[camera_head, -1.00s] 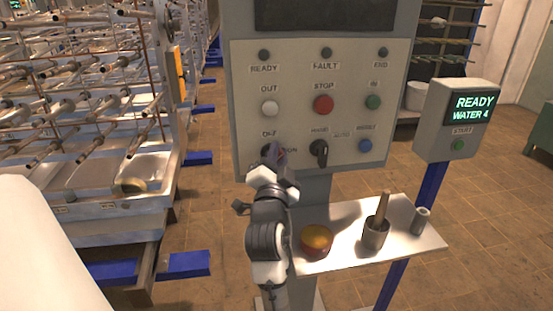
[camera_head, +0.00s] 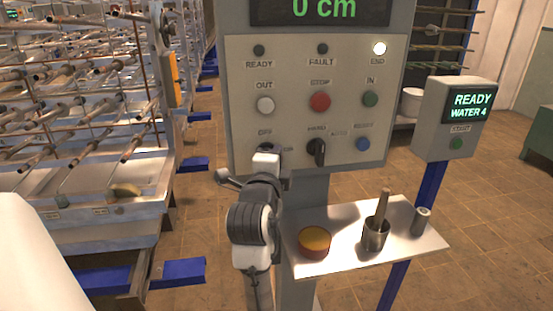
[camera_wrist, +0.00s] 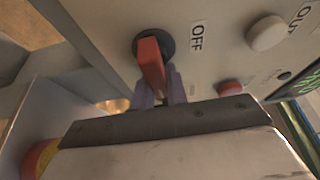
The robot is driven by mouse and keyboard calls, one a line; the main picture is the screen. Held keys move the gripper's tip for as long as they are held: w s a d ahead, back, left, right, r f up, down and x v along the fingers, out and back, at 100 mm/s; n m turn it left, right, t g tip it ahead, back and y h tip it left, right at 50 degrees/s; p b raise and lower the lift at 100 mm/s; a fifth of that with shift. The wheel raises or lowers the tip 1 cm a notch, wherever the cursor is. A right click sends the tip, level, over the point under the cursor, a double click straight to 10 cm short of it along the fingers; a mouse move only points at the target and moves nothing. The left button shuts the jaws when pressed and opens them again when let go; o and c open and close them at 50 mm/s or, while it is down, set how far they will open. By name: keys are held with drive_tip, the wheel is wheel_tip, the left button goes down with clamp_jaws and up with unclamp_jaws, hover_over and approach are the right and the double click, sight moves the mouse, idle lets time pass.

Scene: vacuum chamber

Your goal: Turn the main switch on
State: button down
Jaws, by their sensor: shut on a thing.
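The main switch (camera_wrist: 150,66) has a red handle on a round black base. In the wrist view its handle points away from the side of the OFF label, along the panel toward the ON side. My gripper (camera_wrist: 160,90) is shut on the red handle, with a purple-grey finger on each side. In the head view my gripper (camera_head: 267,158) is at the lower left of the control panel (camera_head: 300,75) and hides most of the switch. The display (camera_head: 322,9) above reads 0 cm in green, and the END lamp (camera_head: 379,49) is lit white.
A black selector (camera_head: 317,151) sits just right of my gripper. Below is a shelf (camera_head: 345,250) with a round tin (camera_head: 314,241), a metal cup with a pestle (camera_head: 376,236) and a small cylinder (camera_head: 421,221). A READY box (camera_head: 445,118) stands at right.

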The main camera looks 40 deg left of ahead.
drive_tip(key=shift+s+a, duration=0.15)
drive_tip(key=shift+a, duration=0.05)
idle(0.4)
drive_tip(key=c, duration=1.4)
unclamp_jaws()
drive_tip(key=b+v, duration=1.1)
drive_tip(key=v, duration=0.2)
drive_tip(key=shift+s+d+r, duration=0.2)
drive_tip(key=shift+s+d, duration=0.05)
drive_tip(key=shift+s, duration=0.05)
drive_tip(key=shift+r, duration=0.15)
